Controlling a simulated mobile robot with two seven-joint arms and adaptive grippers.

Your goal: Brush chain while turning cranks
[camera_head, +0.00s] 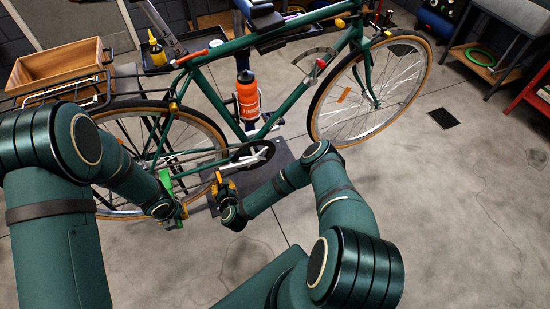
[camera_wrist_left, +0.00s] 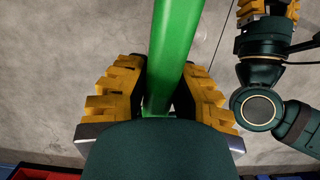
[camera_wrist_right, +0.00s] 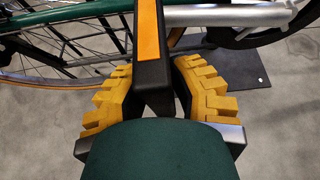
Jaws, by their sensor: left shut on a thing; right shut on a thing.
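My left gripper (camera_head: 172,206) is shut on a bright green brush (camera_head: 166,182), beside the bike's rear wheel. In the left wrist view the green handle (camera_wrist_left: 174,50) runs between the yellow finger pads; its bristles cannot be made out. My right gripper (camera_head: 223,186) is shut on a black pedal with an orange reflector (camera_wrist_right: 148,40), below the chainring (camera_head: 252,154). The silver crank (camera_wrist_right: 225,15) shows at the top of the right wrist view. The chain is too small and partly hidden, so I cannot tell whether the brush touches it.
The green bike (camera_head: 285,104) stands over a dark floor mat (camera_head: 285,165). An orange bottle (camera_head: 248,97) sits on its frame. A wooden crate (camera_head: 62,68) rests on the rear rack. Shelves (camera_head: 490,62) stand at the back right. The concrete floor in front is clear.

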